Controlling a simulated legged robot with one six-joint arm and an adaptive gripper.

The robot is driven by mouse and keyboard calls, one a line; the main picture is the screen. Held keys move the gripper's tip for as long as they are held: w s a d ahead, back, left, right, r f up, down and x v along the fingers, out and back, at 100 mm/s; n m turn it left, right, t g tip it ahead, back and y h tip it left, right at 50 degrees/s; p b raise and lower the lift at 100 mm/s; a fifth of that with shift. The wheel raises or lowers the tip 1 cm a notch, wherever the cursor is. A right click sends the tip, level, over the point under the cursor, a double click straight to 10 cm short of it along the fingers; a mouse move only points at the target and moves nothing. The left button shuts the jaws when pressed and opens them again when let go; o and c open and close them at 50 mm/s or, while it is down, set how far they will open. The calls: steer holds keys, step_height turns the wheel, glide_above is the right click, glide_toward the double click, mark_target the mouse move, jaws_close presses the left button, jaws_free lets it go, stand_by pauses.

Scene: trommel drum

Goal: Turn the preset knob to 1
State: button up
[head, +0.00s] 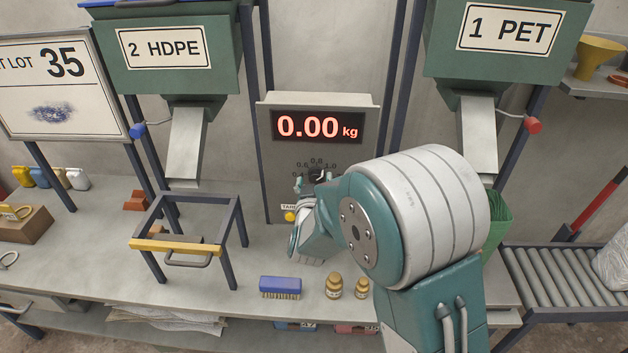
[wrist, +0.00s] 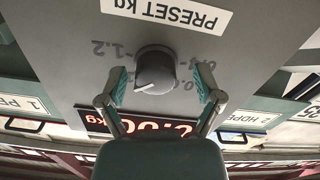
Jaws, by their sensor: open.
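The dark preset knob (head: 316,174) is on the front of the grey scale box, below the red 0.00 kg display. Labels 0.4, 0.6, 0.8 and 1.0 arc around it in the head view. In the upside-down wrist view, the knob (wrist: 155,68) has a pale pointer mark toward the lower left. The label at that side is hidden behind a finger; 1.2 shows above it. My gripper (head: 314,183) is open in front of the knob. In the wrist view, its fingers (wrist: 161,86) stand on either side of the knob, with visible gaps.
A yellow button (head: 290,216) is below the knob, close to my gripper. A dark frame stand (head: 228,225) is to the left. Chutes hang on both sides.

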steer(key=s, duration=1.2)
steer(key=shift+a, duration=0.2)
steer(key=s+d+r+g+y, duration=0.3)
steer(key=d+r+g, duration=0.3)
steer(key=s+d+r+m+g+h, duration=0.1)
steer(key=s+d+g, duration=0.2)
steer(key=s+d, duration=0.3)
steer(key=s+d+r+m+g+h, duration=0.1)
steer(key=s+d+g, duration=0.2)
steer(key=s, duration=0.9)
steer(key=d, duration=0.2)
steer(key=shift+s+d+m, duration=0.3)
steer(key=shift+d, duration=0.05)
